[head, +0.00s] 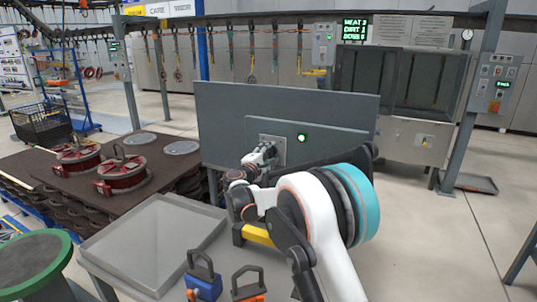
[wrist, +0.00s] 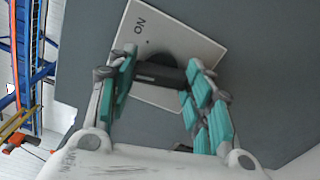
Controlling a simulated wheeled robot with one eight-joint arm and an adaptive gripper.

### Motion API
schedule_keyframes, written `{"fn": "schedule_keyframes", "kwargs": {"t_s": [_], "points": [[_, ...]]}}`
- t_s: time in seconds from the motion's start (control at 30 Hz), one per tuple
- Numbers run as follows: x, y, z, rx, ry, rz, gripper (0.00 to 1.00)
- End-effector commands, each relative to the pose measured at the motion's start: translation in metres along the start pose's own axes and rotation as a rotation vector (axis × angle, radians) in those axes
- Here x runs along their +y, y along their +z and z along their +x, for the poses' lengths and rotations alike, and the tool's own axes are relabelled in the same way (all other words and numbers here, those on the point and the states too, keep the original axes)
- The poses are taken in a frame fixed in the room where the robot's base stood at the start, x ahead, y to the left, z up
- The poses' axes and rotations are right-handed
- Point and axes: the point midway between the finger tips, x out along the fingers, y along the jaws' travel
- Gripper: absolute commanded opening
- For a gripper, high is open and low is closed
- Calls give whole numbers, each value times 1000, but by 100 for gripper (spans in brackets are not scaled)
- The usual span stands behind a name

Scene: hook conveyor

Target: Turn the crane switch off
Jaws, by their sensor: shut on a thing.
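The crane switch is a light square plate (head: 283,148) on a grey panel in the head view, with a lit green lamp (head: 303,138) to its right. In the wrist view the plate (wrist: 190,50) looks tilted, with an upside-down ON marking at its upper left. A dark switch handle (wrist: 160,72) crosses its middle. My gripper (wrist: 160,82) has its teal-padded fingers on either side of the handle and is shut on it. In the head view my gripper (head: 262,156) is at the plate and covers its lower left part; the handle is hidden there.
A grey tray (head: 150,240) and padlock-like blocks (head: 204,280) stand in front of the panel. Red round lifting devices (head: 122,175) sit on a dark table at left. A control post (head: 495,85) stands at right. The floor at right is mostly free.

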Motion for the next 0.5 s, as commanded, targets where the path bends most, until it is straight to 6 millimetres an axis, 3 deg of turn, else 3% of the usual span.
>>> {"fn": "schedule_keyframes", "kwargs": {"t_s": [0.5], "points": [[-1, -1, 0, 1, -1, -383, 23]]}}
